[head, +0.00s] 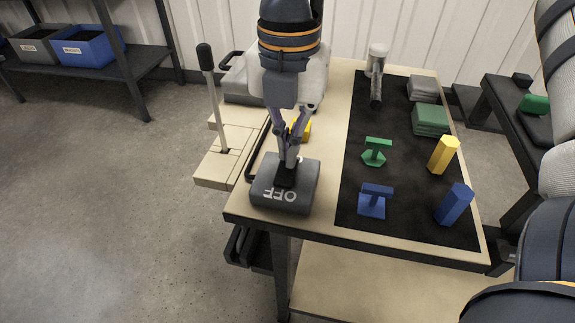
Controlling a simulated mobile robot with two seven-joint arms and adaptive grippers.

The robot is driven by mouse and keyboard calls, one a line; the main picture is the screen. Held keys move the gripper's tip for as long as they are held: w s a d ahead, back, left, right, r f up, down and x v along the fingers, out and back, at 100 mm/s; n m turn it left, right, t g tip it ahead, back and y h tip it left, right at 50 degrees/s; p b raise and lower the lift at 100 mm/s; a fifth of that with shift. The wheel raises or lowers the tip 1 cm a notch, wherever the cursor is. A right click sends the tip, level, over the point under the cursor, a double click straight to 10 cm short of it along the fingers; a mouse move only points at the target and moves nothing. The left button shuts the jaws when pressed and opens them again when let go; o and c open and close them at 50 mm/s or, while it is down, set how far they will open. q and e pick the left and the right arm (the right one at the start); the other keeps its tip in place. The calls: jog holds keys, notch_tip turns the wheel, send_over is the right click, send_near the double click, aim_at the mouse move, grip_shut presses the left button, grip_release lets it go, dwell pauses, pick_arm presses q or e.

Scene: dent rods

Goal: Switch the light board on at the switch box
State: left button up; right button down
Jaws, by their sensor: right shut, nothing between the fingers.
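The switch box (304,199) is a dark grey box at the near left corner of the table. White letters reading OFF show upside down on its near part. A black switch piece (286,178) sits on its top. My right gripper (290,160) points down over the box, shut and empty. Its fingertips are at or just above the black piece; I cannot tell if they touch. They hide part of the box top. I cannot pick out the light board for certain. My left gripper is not in view.
A black mat (403,218) carries a blue rod (454,204), a yellow rod (443,155), blue and green T-handled tools and folded cloths (430,119). A yellow piece (304,128) lies behind my gripper. A tall black-knobbed lever (212,95) stands left of the table.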

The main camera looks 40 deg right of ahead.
jog(key=shift+f, duration=0.75)
jog(key=shift+r+p, duration=2.45)
jog(key=shift+r, duration=1.2)
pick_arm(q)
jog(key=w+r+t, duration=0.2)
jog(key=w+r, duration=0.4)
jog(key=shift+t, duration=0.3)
pick_arm(e)
jog(key=shift+f, duration=0.1)
jog(key=shift+f, duration=0.1)
